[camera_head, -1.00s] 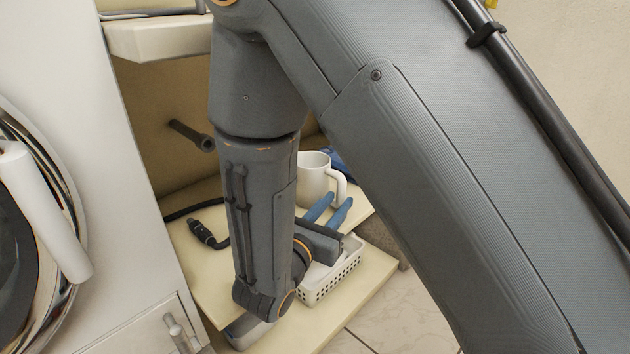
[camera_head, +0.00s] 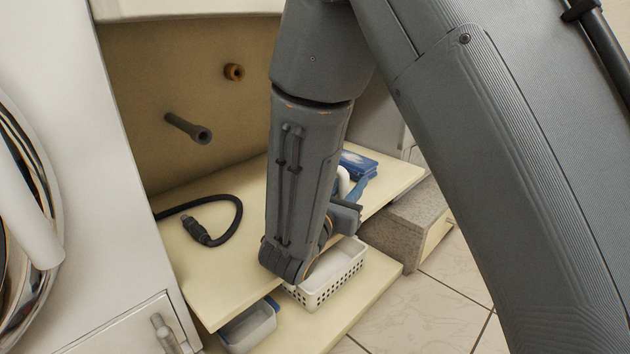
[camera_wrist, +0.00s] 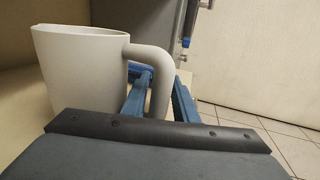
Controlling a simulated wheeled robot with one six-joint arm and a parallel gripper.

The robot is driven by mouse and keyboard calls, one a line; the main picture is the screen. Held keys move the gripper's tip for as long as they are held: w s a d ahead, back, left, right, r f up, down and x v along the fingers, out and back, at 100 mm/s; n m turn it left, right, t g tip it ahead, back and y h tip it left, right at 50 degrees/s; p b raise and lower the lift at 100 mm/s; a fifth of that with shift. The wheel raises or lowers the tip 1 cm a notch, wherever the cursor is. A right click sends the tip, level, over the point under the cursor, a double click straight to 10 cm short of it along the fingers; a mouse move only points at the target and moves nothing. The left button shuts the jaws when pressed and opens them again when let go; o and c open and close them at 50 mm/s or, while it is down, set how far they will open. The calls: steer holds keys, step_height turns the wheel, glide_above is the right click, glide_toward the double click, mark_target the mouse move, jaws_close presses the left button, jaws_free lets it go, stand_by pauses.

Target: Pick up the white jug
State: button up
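The white jug (camera_wrist: 82,72) stands at the left of the wrist view, with its handle (camera_wrist: 160,85) toward the right. In the head view only part of the jug's handle (camera_head: 344,180) shows beside my arm. My gripper (camera_wrist: 160,98) has its two blue fingers apart, one on each side of the handle's outer bar. The left finger reaches into the handle's loop. Whether the fingers touch the handle is unclear. My arm hides most of the jug in the head view, and the jug's base is hidden in the wrist view.
The jug's cream shelf (camera_head: 240,262) also bears a black hose (camera_head: 232,220). Below are a white perforated basket (camera_head: 335,285) and a clear-sided container (camera_head: 248,328). A dark blue item (camera_head: 360,163) lies behind the jug. Tiled floor (camera_head: 440,320) is open at right.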

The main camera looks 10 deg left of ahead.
jaws_close()
steer(key=shift+r, duration=0.1)
step_height(320, 180, up, 18)
steer(key=p, duration=0.8)
